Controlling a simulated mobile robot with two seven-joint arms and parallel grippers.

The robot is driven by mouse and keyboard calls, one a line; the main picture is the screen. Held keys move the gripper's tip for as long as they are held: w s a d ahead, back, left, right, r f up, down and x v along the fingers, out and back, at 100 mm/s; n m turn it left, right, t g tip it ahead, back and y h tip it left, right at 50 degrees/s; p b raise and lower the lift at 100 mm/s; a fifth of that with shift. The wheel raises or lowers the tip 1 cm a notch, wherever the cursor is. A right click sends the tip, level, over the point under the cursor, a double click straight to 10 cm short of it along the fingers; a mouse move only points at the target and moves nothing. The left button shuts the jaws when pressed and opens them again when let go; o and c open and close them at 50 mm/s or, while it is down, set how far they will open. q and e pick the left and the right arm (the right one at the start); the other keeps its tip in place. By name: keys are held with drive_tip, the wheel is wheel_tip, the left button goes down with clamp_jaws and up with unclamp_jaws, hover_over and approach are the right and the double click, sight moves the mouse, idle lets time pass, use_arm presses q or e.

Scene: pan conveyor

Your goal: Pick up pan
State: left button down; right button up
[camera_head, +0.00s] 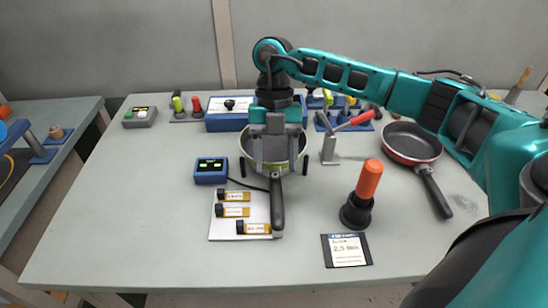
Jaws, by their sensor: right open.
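A pan (277,208) with a pale green rim sits on a stand near the middle of the table, its dark handle pointing towards me. My right gripper (274,168) reaches in from the right and hangs over this pan, hiding most of its bowl. It is open, with its fingers at the near side of the pan by the start of the handle. I cannot tell whether they touch it. A second, red pan (412,143) with a black handle lies at the right. My left gripper is not in view.
An orange-handled tool (367,184) stands right of the handle, behind a label card (347,250). A red-handled clamp (332,147) is close right of the stand. A blue display box (211,171) and a white board (228,226) lie left.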

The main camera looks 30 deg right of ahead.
sight(275, 184)
drive_tip(key=x, duration=0.5)
drive_tip(key=shift+w+f, duration=0.1)
drive_tip(key=shift+f, duration=0.1)
clamp_jaws()
idle(0.3)
drive_tip(key=shift+w, duration=0.1)
